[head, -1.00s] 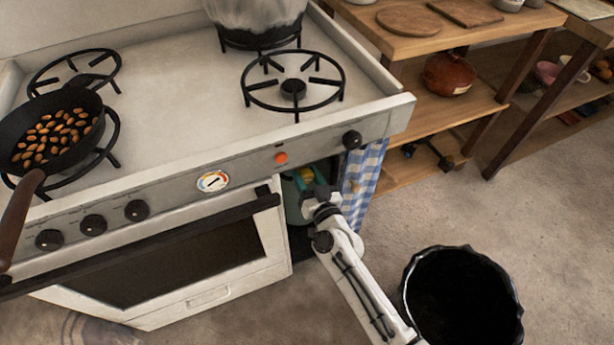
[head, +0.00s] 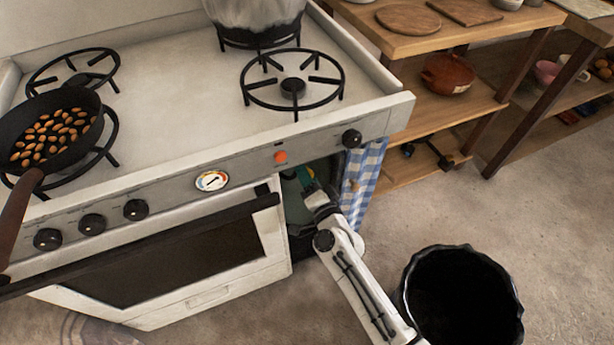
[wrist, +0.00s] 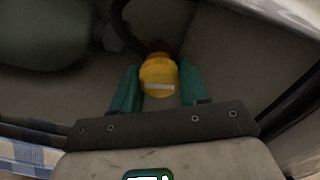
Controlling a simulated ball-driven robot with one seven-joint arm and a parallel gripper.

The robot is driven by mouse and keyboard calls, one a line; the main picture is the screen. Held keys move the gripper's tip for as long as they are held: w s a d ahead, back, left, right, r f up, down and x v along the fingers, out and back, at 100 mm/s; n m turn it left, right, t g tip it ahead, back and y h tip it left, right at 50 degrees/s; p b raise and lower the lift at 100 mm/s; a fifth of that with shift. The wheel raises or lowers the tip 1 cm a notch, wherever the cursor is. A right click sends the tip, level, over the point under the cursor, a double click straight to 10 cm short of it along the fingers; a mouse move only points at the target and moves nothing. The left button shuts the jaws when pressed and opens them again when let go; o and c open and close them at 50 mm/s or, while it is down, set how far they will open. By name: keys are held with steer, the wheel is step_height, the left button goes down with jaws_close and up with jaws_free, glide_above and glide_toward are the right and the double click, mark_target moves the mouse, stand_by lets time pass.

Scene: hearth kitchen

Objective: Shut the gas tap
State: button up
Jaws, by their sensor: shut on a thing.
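The gas tap is a round yellow knob (wrist: 158,76) with a pale line across its face. In the wrist view it sits between the two green fingers of my gripper (wrist: 157,92), which is shut on it. In the head view my gripper (head: 307,180) reaches into the open compartment at the right of the stove, and the knob is mostly hidden behind it. A greenish gas bottle (head: 296,210) shows in part inside the compartment. A dark hose (wrist: 120,22) runs up behind the knob.
A blue checked curtain (head: 362,182) hangs right of the opening. A black bin (head: 460,298) is on the floor near my arm. A pan of almonds (head: 50,135) is on the stove.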

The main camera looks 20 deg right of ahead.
steer(key=shift+d+m, duration=0.1)
steer(key=shift+m, duration=1.1)
steer(key=o, duration=1)
steer(key=shift+o, duration=0.2)
steer(key=s, duration=1)
steer(key=shift+s, duration=0.4)
